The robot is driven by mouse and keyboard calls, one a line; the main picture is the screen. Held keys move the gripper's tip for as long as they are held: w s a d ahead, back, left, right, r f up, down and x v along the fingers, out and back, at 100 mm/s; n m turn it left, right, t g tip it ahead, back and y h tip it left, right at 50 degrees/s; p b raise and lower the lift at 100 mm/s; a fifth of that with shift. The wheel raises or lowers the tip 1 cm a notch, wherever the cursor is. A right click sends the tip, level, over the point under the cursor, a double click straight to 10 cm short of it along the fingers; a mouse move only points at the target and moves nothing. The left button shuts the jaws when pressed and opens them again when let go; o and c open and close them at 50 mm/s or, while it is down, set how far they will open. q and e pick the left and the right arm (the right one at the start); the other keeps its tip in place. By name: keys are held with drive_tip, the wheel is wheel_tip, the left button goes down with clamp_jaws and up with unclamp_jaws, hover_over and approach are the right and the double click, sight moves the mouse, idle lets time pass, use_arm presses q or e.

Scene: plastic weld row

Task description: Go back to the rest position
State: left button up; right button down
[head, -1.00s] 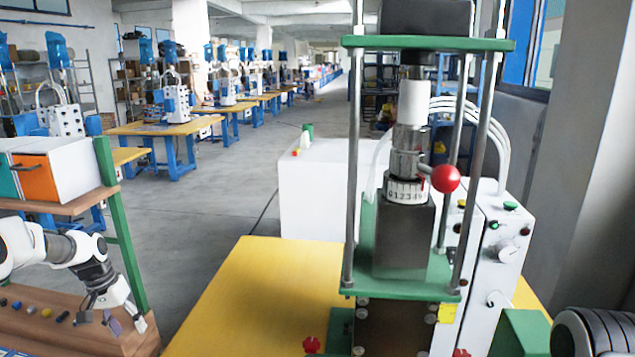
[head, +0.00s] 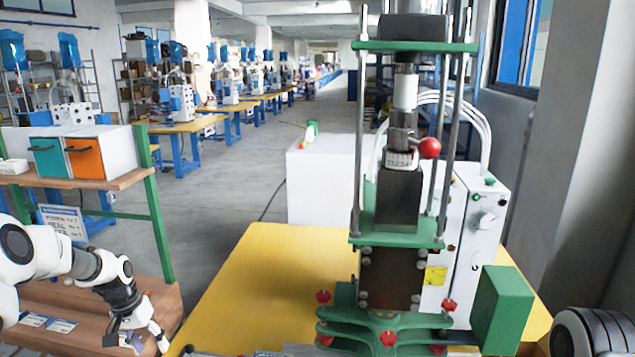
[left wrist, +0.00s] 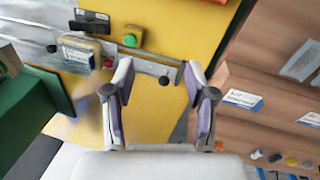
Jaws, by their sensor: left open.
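My left gripper (head: 148,338) shows at the lower left of the head view, pointing down beside the brown wooden shelf unit. In the left wrist view its two fingers (left wrist: 157,76) are spread apart with nothing between them. Below them lies the yellow tabletop (left wrist: 150,35) with a metal strip, a green button (left wrist: 131,39) and a small labelled box (left wrist: 82,50). My right gripper is out of view; only a part of my right arm shows at the lower right edge of the head view.
The green-framed press (head: 398,200) with a red ball knob stands on the yellow table (head: 270,262). A green block (head: 503,310) is at its right. A shelf with teal and orange drawers (head: 85,158) stands at left. Labels and coloured small parts lie on its lower board.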

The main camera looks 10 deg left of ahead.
use_arm(q)
drive_tip(key=shift+m+y, duration=0.4)
drive_tip(key=shift+m, duration=0.2)
drive_tip(key=s+d+f, duration=0.4)
drive_tip(key=d+f, duration=0.1)
drive_tip(key=d, duration=0.1)
drive_tip(key=s+d+f, duration=0.4)
drive_tip(key=d+f, duration=0.1)
drive_tip(key=s+d+f, duration=0.3)
drive_tip(key=d+f, duration=0.2)
drive_tip(key=d, duration=0.1)
drive_tip(key=shift+s+d, duration=0.35)
drive_tip(key=shift+s, duration=0.05)
drive_tip(key=s+d+f+y, duration=0.1)
drive_tip(key=s+d, duration=0.3)
drive_tip(key=s, duration=0.7)
drive_tip(key=s+d, duration=0.4)
drive_tip(key=s, duration=0.6)
wheel_tip(320, 180, down, 10)
drive_tip(key=b, duration=1)
drive_tip(key=shift+w+a+f+m+g, duration=0.2)
drive_tip(key=shift+w+f+m+g, duration=0.1)
drive_tip(key=shift+m, duration=0.1)
